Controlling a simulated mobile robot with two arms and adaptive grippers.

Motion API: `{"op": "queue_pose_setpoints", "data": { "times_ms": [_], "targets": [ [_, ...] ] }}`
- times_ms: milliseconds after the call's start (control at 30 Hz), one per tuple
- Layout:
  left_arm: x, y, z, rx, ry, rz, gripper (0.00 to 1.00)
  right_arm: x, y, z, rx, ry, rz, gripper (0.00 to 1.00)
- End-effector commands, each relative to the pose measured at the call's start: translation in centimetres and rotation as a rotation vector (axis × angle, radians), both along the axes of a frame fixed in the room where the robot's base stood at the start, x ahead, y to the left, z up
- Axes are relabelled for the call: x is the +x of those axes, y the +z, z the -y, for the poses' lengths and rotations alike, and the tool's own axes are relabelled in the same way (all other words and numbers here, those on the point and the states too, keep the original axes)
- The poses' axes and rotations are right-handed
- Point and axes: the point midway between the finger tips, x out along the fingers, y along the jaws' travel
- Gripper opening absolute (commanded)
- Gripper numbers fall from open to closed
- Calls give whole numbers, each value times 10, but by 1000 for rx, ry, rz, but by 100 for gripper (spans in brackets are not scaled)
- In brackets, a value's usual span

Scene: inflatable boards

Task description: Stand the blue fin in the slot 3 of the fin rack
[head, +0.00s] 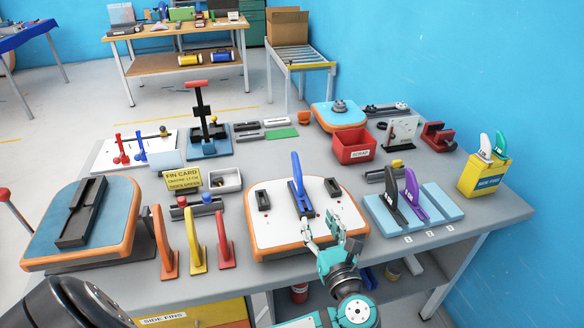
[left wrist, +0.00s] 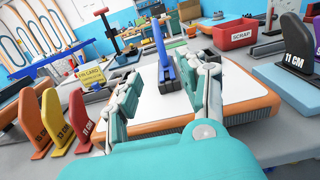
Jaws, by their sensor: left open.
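The blue fin (head: 297,171) stands upright in a dark blue base on the white board with an orange rim (head: 268,222). My left gripper (head: 324,228) is open and empty, over the board's front edge, apart from the fin. In the left wrist view the blue fin (left wrist: 163,52) shows beyond and between the spread fingers (left wrist: 168,104). The light blue fin rack (head: 446,203) lies to the right of the board. A black fin (head: 391,188) stands in its left slot and a purple fin (head: 411,187) in its middle slot. Its right slot looks empty. My right gripper is out of view.
Orange (head: 163,243), yellow (head: 193,241) and red (head: 222,240) fins stand left of the board. A red scrap bin (head: 354,147) is behind the rack. Bare table lies in front of the rack.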

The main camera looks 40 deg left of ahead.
Motion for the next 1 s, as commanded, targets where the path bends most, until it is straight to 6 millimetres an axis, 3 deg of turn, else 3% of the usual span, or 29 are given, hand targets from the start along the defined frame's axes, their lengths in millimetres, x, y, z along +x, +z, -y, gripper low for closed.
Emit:
{"op": "queue_pose_setpoints", "data": {
  "times_ms": [200, 500, 1000],
  "targets": [
    [12, 4, -15, 9, 5, 2, 42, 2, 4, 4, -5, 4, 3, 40],
    [55, 4, -65, 8, 5, 2, 42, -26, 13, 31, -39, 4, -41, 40],
    [92, 4, -108, 6, 4, 1, 42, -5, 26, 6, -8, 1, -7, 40]
  ]
}}
